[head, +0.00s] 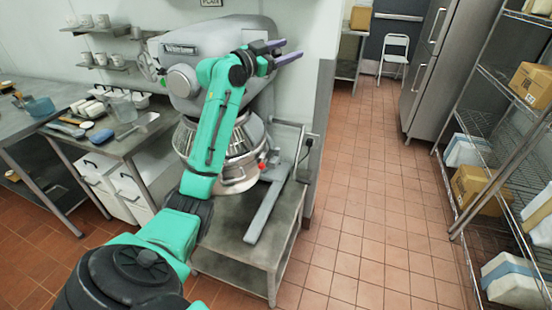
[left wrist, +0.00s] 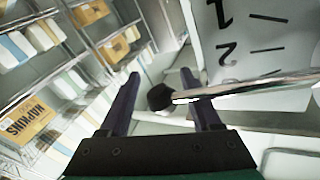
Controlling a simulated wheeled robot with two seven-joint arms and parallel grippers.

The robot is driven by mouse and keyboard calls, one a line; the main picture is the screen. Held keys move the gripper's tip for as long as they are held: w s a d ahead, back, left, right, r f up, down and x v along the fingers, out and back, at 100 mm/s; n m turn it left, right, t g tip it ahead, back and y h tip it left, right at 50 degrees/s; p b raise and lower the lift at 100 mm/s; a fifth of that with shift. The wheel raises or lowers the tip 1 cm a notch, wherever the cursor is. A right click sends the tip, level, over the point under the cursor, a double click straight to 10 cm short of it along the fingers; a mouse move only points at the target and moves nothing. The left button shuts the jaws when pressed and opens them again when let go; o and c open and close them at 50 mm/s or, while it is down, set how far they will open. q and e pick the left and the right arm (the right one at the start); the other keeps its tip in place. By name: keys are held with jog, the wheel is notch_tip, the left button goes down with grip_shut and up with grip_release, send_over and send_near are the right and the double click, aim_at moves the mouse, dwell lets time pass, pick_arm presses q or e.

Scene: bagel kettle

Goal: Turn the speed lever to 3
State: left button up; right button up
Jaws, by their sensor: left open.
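The large grey mixer (head: 225,35) stands against the wall in the head view. My left gripper (head: 284,50) is open at the mixer's upper right, its two dark fingers pointing right. In the left wrist view, the speed lever is a shiny metal rod (left wrist: 260,87) with a black knob (left wrist: 160,97). The knob appears between the fingers of my left gripper (left wrist: 160,73), and the rod crosses in front of the right finger. Contact cannot be told. A white speed plate (left wrist: 265,40) shows a 1 and a 2 with tick marks; no 3 is visible. The lever is not discernible in the head view.
The mixer's metal bowl (head: 248,139) sits below my arm, above a steel stand (head: 222,238). A cluttered counter (head: 118,142) is at left. A wire shelf (head: 490,125) with boxes stands at right. The tiled floor (head: 365,190) between is clear.

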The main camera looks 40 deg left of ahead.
pick_arm(q)
jog(key=s+a+f+m+g+b, duration=0.1)
jog(key=s+a+f+b, duration=0.15)
jog(key=s+b, duration=0.85)
jog(key=d+f+g+p, duration=0.1)
jog(key=d+f+g, duration=0.1)
jog(key=f, duration=0.8)
jog(key=s+d+f+n+g+y+p, duration=0.1)
jog(key=d+f+g, duration=0.2)
jog(key=f, duration=0.7)
jog(key=d+f+n+g+p, duration=0.1)
jog(key=d+f, duration=0.3)
jog(key=f, duration=0.6)
jog(key=shift+s+g, duration=0.2)
jog(key=shift+g, duration=0.6)
